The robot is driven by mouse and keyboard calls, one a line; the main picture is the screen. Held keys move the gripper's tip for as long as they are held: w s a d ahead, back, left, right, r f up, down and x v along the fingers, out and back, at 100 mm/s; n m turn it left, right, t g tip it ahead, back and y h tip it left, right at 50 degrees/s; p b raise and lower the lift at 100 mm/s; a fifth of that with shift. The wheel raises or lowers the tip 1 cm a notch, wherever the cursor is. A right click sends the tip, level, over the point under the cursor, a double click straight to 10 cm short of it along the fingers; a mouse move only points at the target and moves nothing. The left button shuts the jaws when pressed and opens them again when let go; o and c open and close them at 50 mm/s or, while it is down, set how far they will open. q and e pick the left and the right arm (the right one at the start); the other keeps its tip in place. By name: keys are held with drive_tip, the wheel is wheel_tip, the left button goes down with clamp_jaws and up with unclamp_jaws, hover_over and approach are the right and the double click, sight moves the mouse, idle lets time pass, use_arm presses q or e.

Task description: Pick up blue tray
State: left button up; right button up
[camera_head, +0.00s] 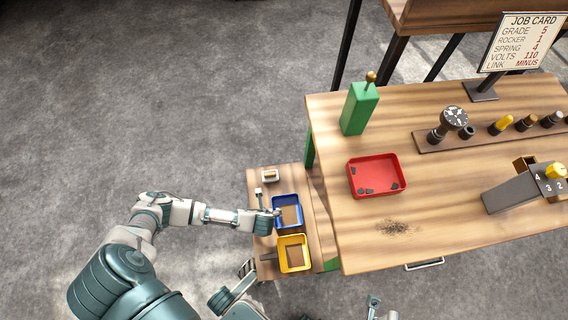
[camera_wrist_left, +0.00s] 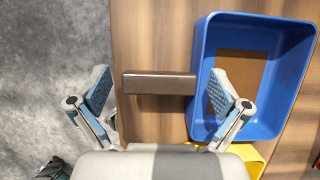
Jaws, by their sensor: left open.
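The blue tray (camera_head: 287,212) sits on the low wooden shelf, with a brown patch on its floor. It also shows at the right of the left wrist view (camera_wrist_left: 290,80). A dark brown bar (camera_wrist_left: 158,83), apparently the tray's handle, sticks out from its left side. My left gripper (camera_head: 267,203) is at the tray's left side. In the left wrist view its open fingers (camera_wrist_left: 160,92) stand on either side of the bar, the right one overlapping the tray wall; contact cannot be told. What may be part of my right gripper (camera_head: 375,308) shows at the bottom edge, its jaws unclear.
A yellow tray (camera_head: 294,254) with a dark handle sits just in front of the blue tray. A small pale block (camera_head: 270,175) lies behind it. Floor at left is clear.

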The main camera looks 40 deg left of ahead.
use_arm(q)
drive_tip(key=shift+d, duration=0.1)
drive_tip(key=c, duration=1.4)
